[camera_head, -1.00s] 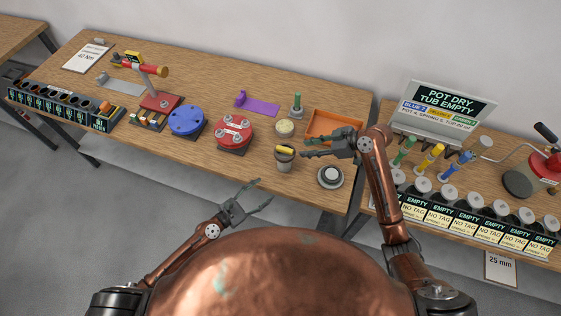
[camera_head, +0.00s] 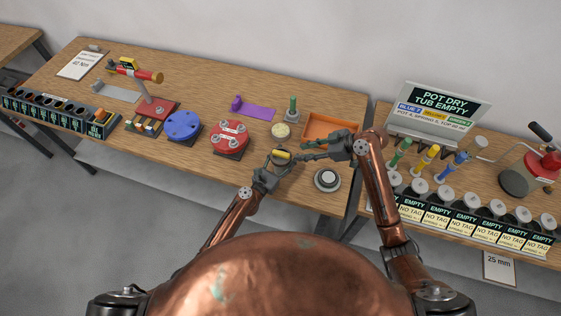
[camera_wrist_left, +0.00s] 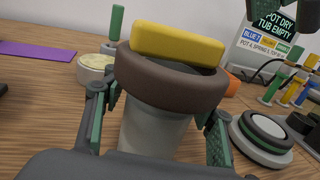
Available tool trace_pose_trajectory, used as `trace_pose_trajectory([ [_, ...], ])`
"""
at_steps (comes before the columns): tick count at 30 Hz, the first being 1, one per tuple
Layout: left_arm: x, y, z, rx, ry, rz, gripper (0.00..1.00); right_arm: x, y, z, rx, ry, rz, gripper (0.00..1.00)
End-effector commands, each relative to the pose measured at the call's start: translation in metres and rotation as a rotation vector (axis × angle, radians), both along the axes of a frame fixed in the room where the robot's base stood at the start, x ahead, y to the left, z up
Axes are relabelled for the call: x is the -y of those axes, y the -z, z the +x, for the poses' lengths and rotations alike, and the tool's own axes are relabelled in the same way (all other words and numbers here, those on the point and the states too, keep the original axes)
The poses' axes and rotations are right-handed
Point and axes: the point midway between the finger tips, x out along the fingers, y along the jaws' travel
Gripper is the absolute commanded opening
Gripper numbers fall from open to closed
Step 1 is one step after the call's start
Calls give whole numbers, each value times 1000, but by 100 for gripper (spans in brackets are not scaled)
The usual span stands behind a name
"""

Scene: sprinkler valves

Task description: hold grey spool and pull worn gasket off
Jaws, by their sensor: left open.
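The grey spool (camera_wrist_left: 155,130) stands upright on the bench. The worn gasket (camera_wrist_left: 172,82), a thick brown ring, sits around its top. A yellow bar (camera_wrist_left: 178,43) lies across the top; it also shows in the head view (camera_head: 282,155). My left gripper (camera_head: 280,163) is open at the spool. In the left wrist view its fingers stand on either side of the spool below the gasket; contact is unclear. My right gripper (camera_head: 302,152) is open and empty, just right of the spool and above the bench. The left gripper hides most of the spool in the head view.
A round grey-and-white piece (camera_head: 327,179) stands right of the spool. An orange tray (camera_head: 348,124), a cream round tub (camera_head: 281,131) and a green-topped post (camera_head: 292,108) are behind. A red flanged disc (camera_head: 231,137) is to the left. Bare bench lies between disc and spool.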

Motion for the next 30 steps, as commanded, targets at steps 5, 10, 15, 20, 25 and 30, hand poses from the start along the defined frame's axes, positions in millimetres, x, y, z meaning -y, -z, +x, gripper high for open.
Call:
trace_pose_trajectory([
  [5, 8, 0, 12, -2, 0, -3, 52, 0, 0, 0, 0, 0, 0, 29],
  [10, 10, 0, 15, 0, 0, 0, 52, 0, 0, 0, 0, 0, 0, 29],
  [15, 9, 0, 14, 0, 0, 0, 51, 0, 0, 0, 0, 0, 0, 29],
  [20, 9, 0, 14, 0, 0, 0, 40, 0, 0, 0, 0, 0, 0, 29],
  [25, 9, 0, 14, 0, 0, 0, 28, 0, 0, 0, 0, 0, 0, 29],
  [30, 9, 0, 14, -1, 0, 1, 16, 0, 0, 0, 0, 0, 0, 29],
])
